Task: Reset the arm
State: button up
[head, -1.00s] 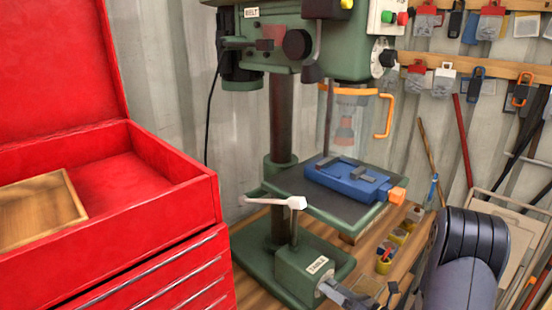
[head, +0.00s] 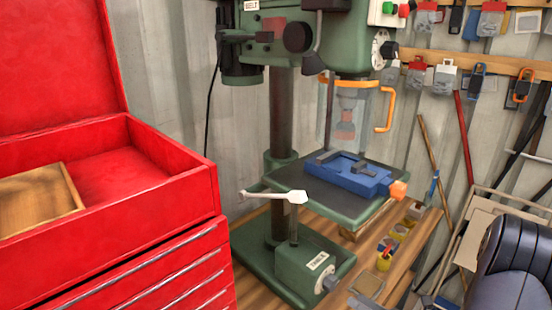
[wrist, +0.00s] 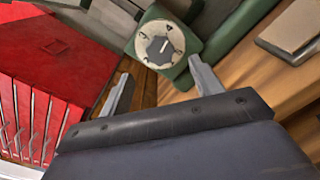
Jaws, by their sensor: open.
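My gripper (wrist: 161,84) shows in the wrist view with its two grey fingers spread apart and nothing between them. A round grey dial (wrist: 160,45) on a green machine part is beyond the fingertips. In the head view, a dark part of my arm (head: 515,262) is at the lower right edge, and my gripper is out of that picture.
A green drill press (head: 283,125) with a blue vise (head: 350,177) on its table stands on a wooden bench. A red tool chest (head: 150,235) with its lid up is at left. Tools hang on the wall at right. Small containers (head: 388,245) sit on the bench.

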aim_at(334, 286)
jog(key=p+x, duration=0.1)
jog(key=x, duration=0.7)
jog(key=shift+f, duration=0.1)
jog(key=n+b, duration=0.2)
jog(key=n, duration=0.2)
jog(key=shift+n, duration=0.4)
jog(key=n+b, duration=0.2)
jog(key=n, duration=0.3)
jog(key=n+b, duration=0.1)
jog(key=n, duration=0.5)
jog(key=shift+s+a+n, duration=0.1)
jog(key=shift+n, duration=0.3)
jog(key=shift+s+d, duration=0.45)
